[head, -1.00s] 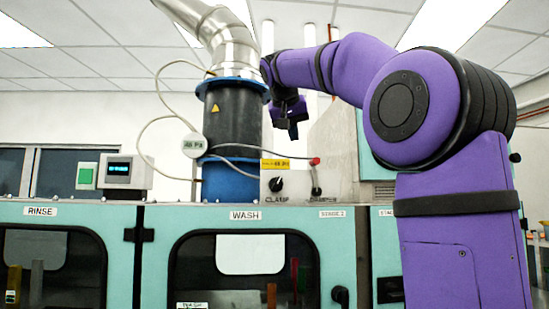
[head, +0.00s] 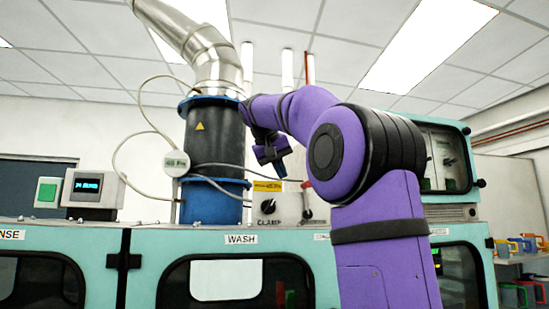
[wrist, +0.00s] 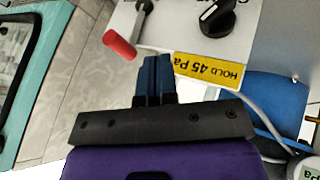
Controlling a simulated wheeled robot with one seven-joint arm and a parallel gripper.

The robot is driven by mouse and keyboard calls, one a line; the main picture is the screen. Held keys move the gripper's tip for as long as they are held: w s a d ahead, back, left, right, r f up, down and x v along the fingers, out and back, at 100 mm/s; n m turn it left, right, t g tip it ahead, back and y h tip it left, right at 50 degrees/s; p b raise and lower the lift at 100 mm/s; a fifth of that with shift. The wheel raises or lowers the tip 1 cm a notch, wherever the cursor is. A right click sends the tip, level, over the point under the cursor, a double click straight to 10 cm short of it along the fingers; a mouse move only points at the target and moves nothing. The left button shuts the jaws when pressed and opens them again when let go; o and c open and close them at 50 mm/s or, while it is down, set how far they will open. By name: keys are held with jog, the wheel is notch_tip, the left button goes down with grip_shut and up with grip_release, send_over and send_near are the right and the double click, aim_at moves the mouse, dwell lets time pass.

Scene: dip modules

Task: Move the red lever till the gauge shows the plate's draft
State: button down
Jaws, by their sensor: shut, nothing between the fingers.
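The red lever (head: 307,185) stands on the control panel beside the blue-and-black duct. In the wrist view its red grip (wrist: 119,45) lies up and left of my fingertips, apart from them, with a grey rod behind it. My gripper (wrist: 157,65) is shut and empty. In the head view my gripper (head: 280,168) hangs above the panel, up and left of the lever. The yellow plate (wrist: 209,71) reads "HOLD 45 Pa"; it also shows in the head view (head: 267,186). The round white gauge (head: 177,163) is on the duct; its number is too blurred to read surely.
A black CLAMP knob (head: 268,206) sits left of the lever, below the plate. A thin grey hose (head: 125,148) loops beside the duct. A display box (head: 92,188) and a green-button box (head: 48,192) stand on the left. The teal WASH cabinet (head: 142,245) is below.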

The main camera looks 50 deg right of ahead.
jog(key=shift+s+d+f, duration=0.35)
jog(key=shift+d, duration=0.5)
jog(key=shift+s+d+f, duration=0.3)
jog(key=shift+d, duration=0.5)
jog(key=shift+s+d+f, duration=0.35)
jog(key=shift+d, duration=0.5)
jog(key=shift+s+d, duration=0.25)
jog(key=shift+d, duration=0.25)
jog(key=shift+a, duration=0.1)
